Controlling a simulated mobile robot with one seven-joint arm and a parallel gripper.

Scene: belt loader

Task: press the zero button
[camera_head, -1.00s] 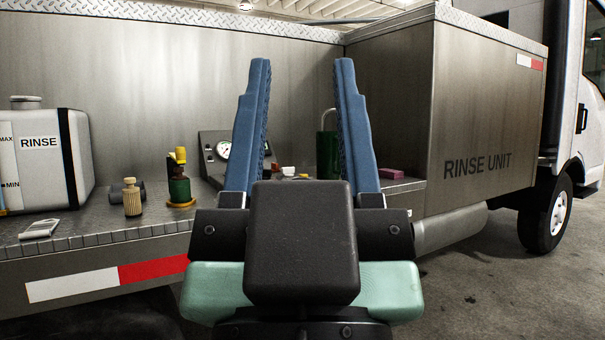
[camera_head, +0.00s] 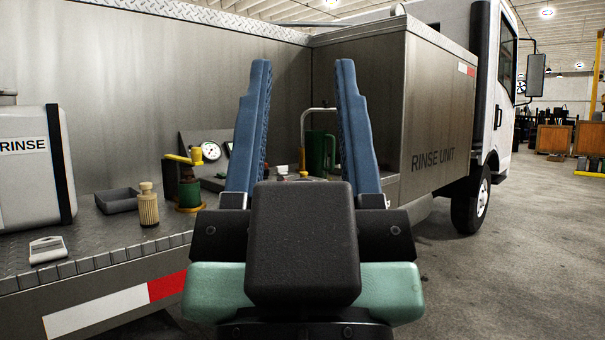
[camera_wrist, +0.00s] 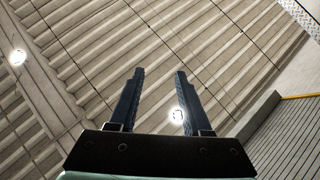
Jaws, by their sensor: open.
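My gripper (camera_head: 302,135) is open and empty, its two blue fingers pointing up in the head view. It also shows in the wrist view (camera_wrist: 157,100), with only the ceiling and part of a wall beyond it. A panel with a round white gauge (camera_head: 211,151) stands on the truck bed, left of my left finger. Part of that panel is hidden behind the finger. I cannot make out which part is the zero button.
On the bed (camera_head: 100,240) stand a white RINSE tank (camera_head: 25,160), a tan bottle (camera_head: 148,208), a dark tray (camera_head: 117,200), a green valve with a yellow handle (camera_head: 187,180) and a green jug (camera_head: 321,152). The RINSE UNIT box (camera_head: 425,120) is at right.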

